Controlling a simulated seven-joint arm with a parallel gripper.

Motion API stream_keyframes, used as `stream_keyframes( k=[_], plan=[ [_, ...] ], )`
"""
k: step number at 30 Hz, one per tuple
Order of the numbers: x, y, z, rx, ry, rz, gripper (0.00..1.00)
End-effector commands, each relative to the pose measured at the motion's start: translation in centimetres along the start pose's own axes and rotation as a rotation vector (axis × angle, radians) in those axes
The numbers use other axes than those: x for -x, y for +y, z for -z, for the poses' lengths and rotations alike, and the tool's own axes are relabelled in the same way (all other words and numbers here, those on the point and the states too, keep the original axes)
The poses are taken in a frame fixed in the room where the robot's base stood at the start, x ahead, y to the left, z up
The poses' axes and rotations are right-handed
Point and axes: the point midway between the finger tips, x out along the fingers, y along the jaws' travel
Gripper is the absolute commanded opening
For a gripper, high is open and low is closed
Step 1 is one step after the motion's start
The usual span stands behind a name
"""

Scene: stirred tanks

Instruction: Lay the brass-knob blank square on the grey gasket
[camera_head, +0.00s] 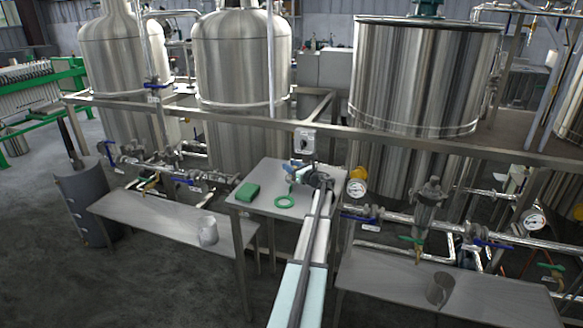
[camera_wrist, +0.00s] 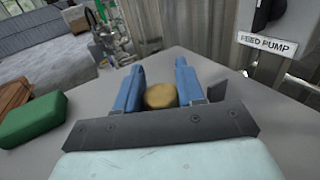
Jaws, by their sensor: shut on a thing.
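My gripper (camera_wrist: 160,67) has two blue fingers, shut on a round brass knob (camera_wrist: 160,96) between them in the wrist view. The blank's plate below the knob is hidden behind the finger mount, so I cannot tell whether it touches the table or lies square. In the head view my gripper (camera_head: 297,168) is over the back right part of a small grey table (camera_head: 262,178), and the knob is too small to make out. I cannot pick out the grey gasket in either view. A small dark grey piece (camera_wrist: 217,91) shows just right of the right finger.
A green block (camera_head: 247,192) and a green ring with a tab (camera_head: 285,201) lie on the table, left of my arm. The block also shows in the wrist view (camera_wrist: 33,120). A "FEED PUMP" sign (camera_wrist: 267,45) and switch box (camera_head: 304,140) stand behind. A rail crosses behind the table.

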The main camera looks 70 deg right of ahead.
Motion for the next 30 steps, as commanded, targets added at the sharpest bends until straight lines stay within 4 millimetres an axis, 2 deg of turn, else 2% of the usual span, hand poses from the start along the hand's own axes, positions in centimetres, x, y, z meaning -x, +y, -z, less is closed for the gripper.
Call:
stream_keyframes(
  k=[2, 3, 12, 23, 30],
  plan=[
    [0.0, 0.0, -0.1, 0.000, -0.001, 0.000, 0.00],
    [0.0, 0.0, -0.1, 0.000, -0.001, 0.000, 0.39],
    [0.0, 0.0, 0.0, 0.000, 0.000, 0.000, 0.68],
    [0.6, 0.0, 0.0, 0.000, 0.001, 0.001, 0.68],
    [4.2, 0.1, 0.0, -0.001, 0.000, 0.002, 0.68]
  ],
)
